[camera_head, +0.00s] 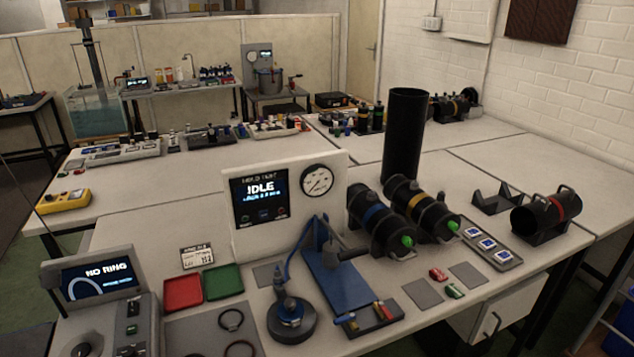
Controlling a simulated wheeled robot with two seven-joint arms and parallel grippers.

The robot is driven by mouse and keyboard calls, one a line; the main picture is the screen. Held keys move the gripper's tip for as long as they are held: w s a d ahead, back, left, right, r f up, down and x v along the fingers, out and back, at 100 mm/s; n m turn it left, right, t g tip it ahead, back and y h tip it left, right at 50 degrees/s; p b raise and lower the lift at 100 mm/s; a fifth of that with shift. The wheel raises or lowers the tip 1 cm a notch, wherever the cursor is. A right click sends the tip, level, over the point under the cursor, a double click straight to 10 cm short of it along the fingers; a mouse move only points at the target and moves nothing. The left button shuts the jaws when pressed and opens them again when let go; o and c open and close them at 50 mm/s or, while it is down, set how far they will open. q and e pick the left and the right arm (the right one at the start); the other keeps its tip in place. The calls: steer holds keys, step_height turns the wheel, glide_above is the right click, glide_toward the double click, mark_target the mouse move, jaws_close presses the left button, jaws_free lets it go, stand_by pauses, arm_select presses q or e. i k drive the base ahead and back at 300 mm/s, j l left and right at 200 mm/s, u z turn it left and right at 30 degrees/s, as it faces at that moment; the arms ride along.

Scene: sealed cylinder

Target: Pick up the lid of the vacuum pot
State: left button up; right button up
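A low round black pot (293,325) stands at the front middle of the near table. I take it to be the vacuum pot. Whether the lid is seated tight cannot be told. Neither of my grippers is in view.
A blue press stand (335,283) stands right of the pot, with a white "IDLE" gauge box (285,205) behind. Red (183,293) and green (223,281) trays and black cylinders (378,222) are nearby.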

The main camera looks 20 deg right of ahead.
mark_target(291, 309)
steer(key=l+u, duration=0.3)
steer(key=l, duration=2.45)
